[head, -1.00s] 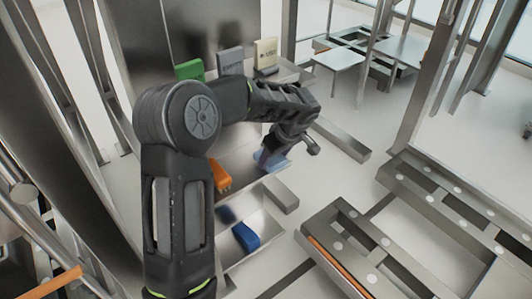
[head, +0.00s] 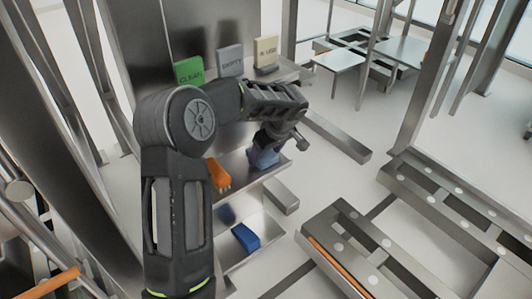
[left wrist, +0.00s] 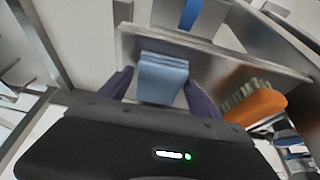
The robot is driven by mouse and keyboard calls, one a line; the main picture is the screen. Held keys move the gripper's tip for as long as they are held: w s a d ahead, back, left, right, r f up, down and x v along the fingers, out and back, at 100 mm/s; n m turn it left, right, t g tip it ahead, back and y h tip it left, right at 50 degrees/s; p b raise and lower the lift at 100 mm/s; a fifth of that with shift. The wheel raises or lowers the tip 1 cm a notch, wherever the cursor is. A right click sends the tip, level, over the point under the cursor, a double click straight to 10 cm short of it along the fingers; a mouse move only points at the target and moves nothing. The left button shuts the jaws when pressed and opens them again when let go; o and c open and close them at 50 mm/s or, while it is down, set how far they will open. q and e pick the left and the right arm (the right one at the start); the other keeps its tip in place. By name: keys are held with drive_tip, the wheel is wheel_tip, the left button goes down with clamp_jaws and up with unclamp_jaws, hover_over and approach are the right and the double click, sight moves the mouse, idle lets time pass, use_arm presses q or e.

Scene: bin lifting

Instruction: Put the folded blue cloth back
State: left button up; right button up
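The folded blue cloth (left wrist: 162,78) sits between the two fingers of my left gripper (left wrist: 161,84) in the left wrist view, with the fingers close against its sides. In the head view my left gripper (head: 268,148) points down over the middle metal shelf (head: 245,172), and the cloth (head: 264,158) shows as a small blue patch under it. The gripper partly hides the cloth there. I cannot tell whether the cloth touches the shelf. My right gripper is not in view.
An orange brush (head: 218,174) lies left of the cloth; it also shows in the wrist view (left wrist: 257,103). A blue object (head: 245,236) lies on the lower shelf. Green CLEAN (head: 189,72), grey EMPTY (head: 230,62) and cream (head: 266,53) signs stand behind. A metal rack (head: 360,240) stands right.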

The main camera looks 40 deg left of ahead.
use_arm(q)
drive_tip(key=shift+o, duration=0.7)
drive_tip(key=shift+d+r, duration=0.15)
drive_tip(key=shift+r, duration=0.3)
drive_tip(key=p+v, duration=0.3)
drive_tip(key=v, duration=0.8)
drive_tip(key=shift+s+d, duration=0.1)
drive_tip(key=shift+d, duration=0.05)
